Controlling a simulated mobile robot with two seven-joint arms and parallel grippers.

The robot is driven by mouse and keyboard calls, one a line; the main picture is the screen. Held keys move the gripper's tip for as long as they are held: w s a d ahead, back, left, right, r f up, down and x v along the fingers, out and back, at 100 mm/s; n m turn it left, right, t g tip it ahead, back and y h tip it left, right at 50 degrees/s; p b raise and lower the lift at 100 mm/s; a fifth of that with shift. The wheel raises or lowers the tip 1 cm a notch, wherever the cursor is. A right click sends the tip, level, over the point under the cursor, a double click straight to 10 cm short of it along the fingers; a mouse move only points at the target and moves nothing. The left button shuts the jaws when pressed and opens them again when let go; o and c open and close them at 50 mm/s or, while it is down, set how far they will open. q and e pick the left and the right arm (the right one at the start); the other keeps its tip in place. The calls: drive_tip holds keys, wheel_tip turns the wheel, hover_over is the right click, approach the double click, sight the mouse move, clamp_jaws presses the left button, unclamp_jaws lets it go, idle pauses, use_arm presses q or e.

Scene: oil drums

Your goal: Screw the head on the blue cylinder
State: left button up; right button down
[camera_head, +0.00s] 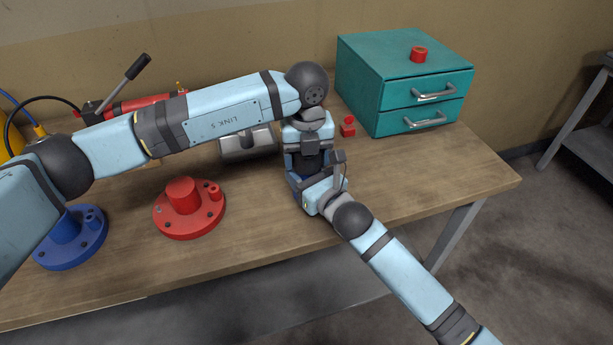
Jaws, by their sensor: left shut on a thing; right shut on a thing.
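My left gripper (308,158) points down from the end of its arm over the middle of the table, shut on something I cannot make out. My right gripper (306,184) reaches in from the lower right, just below it, and is also shut. A little dark blue (295,181) shows between the gripper parts; it may be the blue cylinder, but the grippers hide nearly all of it. I cannot see the head clearly, or whether it touches the cylinder. A blue flanged base (68,245) with a short round post stands at the left, partly behind my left arm.
A red flanged base (188,218) stands left of the grippers. A grey metal block (247,146) sits behind them. The wooden table (440,170) is bare at right.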

use_arm(q)
drive_tip(key=shift+m, duration=0.7)
drive_tip(key=o, duration=1)
drive_tip(key=shift+r, duration=0.1)
drive_tip(key=shift+r, duration=2.15)
drive_tip(key=shift+c, duration=0.5)
wheel_tip(320, 180, up, 2)
drive_tip(key=shift+r+n, duration=0.1)
drive_tip(key=shift+n, duration=0.7)
drive_tip(key=shift+r+n, duration=0.6)
drive_tip(key=shift+n, duration=0.2)
